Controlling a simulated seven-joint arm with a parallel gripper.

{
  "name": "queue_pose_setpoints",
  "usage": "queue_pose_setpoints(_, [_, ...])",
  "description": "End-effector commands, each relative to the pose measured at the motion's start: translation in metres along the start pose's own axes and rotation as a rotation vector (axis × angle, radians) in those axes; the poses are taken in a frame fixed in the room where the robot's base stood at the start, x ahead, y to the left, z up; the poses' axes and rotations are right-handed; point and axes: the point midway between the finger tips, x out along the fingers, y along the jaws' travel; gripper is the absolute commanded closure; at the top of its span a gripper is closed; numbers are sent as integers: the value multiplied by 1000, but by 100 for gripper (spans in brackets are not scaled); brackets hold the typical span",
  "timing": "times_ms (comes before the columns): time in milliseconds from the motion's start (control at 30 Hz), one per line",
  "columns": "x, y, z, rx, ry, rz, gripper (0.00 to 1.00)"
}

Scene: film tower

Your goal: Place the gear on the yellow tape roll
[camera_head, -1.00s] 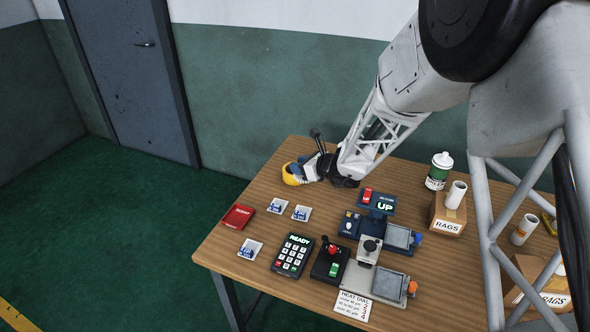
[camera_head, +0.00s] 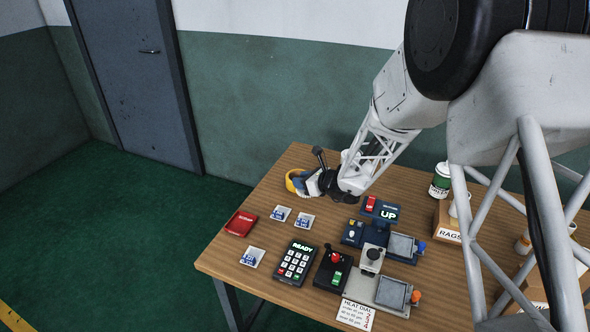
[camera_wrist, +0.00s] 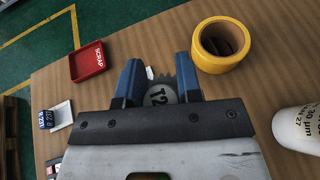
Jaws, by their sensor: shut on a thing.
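The gear (camera_wrist: 157,92) is grey and toothed, with "T2" marked on its face. In the wrist view it sits between the blue fingers of my gripper (camera_wrist: 160,80), which is shut on it. The yellow tape roll (camera_wrist: 221,46) lies flat on the table just right of and beyond the gear, apart from it in the wrist view. Its centre hole shows dark. In the head view the tape roll (camera_head: 292,182) is partly hidden behind my gripper (camera_head: 315,184), and the gear cannot be made out clearly there.
A red scrap tray (camera_wrist: 88,62) stands left of my gripper; it also shows in the head view (camera_head: 240,223). White-and-blue packets (camera_head: 281,213), a keypad (camera_head: 295,262) and a press-like device (camera_head: 372,258) stand nearer. A white container (camera_wrist: 300,127) is at the wrist view's right.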

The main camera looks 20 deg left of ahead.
Motion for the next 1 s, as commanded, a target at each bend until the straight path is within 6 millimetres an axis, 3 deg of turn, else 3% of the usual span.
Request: queue_pose_setpoints(1000, [96,-84,26,-1,1,0,92])
